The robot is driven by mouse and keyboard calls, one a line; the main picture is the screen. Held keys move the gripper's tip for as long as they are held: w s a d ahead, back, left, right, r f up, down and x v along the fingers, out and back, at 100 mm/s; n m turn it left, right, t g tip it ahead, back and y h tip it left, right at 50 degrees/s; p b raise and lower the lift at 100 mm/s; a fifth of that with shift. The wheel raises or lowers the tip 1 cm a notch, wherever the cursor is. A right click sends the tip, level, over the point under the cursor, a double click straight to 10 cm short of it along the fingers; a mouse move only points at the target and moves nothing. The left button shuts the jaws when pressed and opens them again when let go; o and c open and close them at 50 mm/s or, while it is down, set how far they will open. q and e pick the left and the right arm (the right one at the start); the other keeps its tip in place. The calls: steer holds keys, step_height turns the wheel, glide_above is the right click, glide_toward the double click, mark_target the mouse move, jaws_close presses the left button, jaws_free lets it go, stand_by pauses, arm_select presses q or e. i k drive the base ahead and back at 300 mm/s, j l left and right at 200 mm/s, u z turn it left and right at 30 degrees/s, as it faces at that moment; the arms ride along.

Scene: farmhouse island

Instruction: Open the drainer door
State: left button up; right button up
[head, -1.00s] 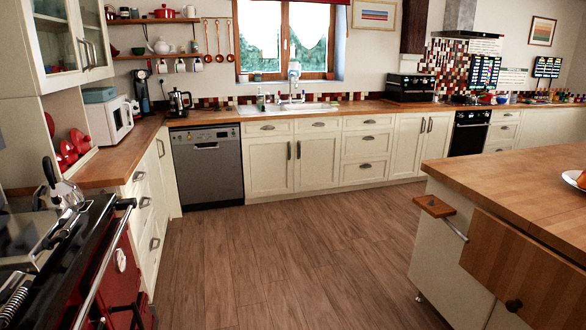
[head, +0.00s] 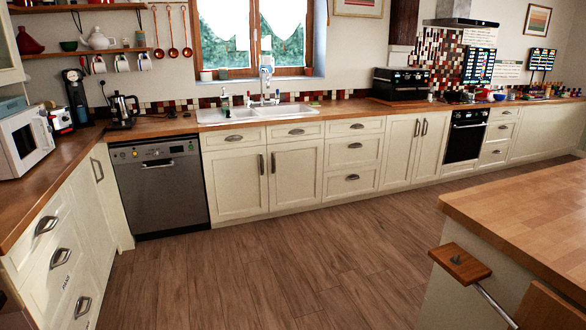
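The word drainer does not mark any one door in this view. A silver dishwasher (head: 161,184) with a front door and handle stands under the counter at left, and its door is shut. Right of it, below the white sink (head: 258,113), is a pair of cream cabinet doors, the left door (head: 236,182) and the right door (head: 296,175). Both are shut, with dark upright handles near their shared edge. Neither of my grippers shows in the head view.
A wooden-topped island (head: 530,205) with a small wooden board on its side fills the lower right. Cream drawers (head: 55,250) line the left side. The wooden floor (head: 270,270) between them is clear. A white microwave (head: 24,140) sits on the left counter.

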mark_target(236, 179)
steer(key=i, duration=3.95)
